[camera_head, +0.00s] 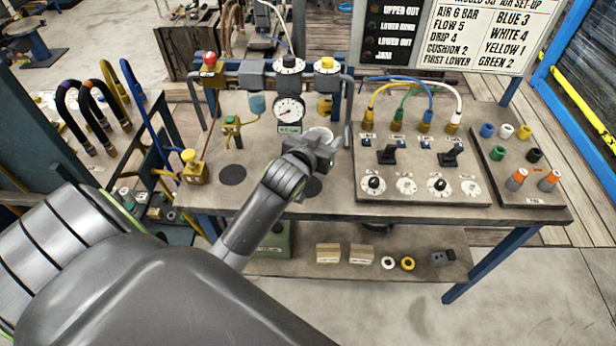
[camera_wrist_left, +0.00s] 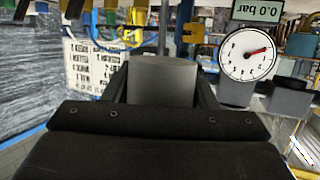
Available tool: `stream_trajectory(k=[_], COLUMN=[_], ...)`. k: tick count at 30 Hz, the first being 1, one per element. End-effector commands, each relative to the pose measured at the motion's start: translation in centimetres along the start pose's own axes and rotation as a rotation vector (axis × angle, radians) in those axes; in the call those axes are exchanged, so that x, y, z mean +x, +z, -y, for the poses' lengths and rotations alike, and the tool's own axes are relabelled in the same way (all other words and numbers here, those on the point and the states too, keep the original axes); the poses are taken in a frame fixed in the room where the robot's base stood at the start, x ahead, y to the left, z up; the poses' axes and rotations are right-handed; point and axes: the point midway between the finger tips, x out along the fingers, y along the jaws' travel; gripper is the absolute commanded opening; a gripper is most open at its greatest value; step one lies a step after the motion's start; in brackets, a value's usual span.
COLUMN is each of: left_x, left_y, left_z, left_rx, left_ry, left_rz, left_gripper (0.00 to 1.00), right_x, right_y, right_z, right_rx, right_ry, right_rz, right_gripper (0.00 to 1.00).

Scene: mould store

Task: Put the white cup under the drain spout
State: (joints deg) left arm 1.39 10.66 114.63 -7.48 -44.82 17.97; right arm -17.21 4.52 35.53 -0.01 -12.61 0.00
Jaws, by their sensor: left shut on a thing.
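The white cup (camera_head: 318,134) is in my left gripper (camera_head: 312,148), just in front of the air unit and right of its gauge. Only its pale rim and upper part show in the head view. In the left wrist view the cup (camera_wrist_left: 163,82) shows as a plain grey-white cylinder between the two fingers, which are shut on it. A yellow fitting (camera_head: 325,104) hangs from the air unit close behind the cup. I cannot clearly make out the drain spout or whether the cup is under it. My right gripper is out of view.
A valve panel (camera_head: 420,150) with hoses and knobs is close on the right. A dark disc (camera_head: 232,175) lies on the bench (camera_head: 205,199). Yellow-topped valve (camera_head: 190,168) stands at left.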

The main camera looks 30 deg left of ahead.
Motion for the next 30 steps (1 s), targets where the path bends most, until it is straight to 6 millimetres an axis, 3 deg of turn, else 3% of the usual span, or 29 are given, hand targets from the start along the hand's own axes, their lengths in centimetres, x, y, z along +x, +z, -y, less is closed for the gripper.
stream_trajectory(k=[3,8,19,30], left_x=[0.2,0.3,0.4,1.9], left_y=[2.5,3.9,4.3,9.3], left_z=[1.6,2.5,2.6,2.6], left_rx=[0.000,-0.004,-0.006,-0.005], left_ry=[-0.004,-0.003,-0.002,-0.003], left_rz=[0.005,0.002,0.001,0.003], left_gripper=[0.30,0.30,0.30,0.30], right_x=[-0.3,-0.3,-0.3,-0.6], right_y=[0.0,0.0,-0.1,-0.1], right_z=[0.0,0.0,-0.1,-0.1], right_rx=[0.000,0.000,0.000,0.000], right_ry=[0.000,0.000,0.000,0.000], right_rz=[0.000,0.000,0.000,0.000], right_gripper=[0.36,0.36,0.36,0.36])
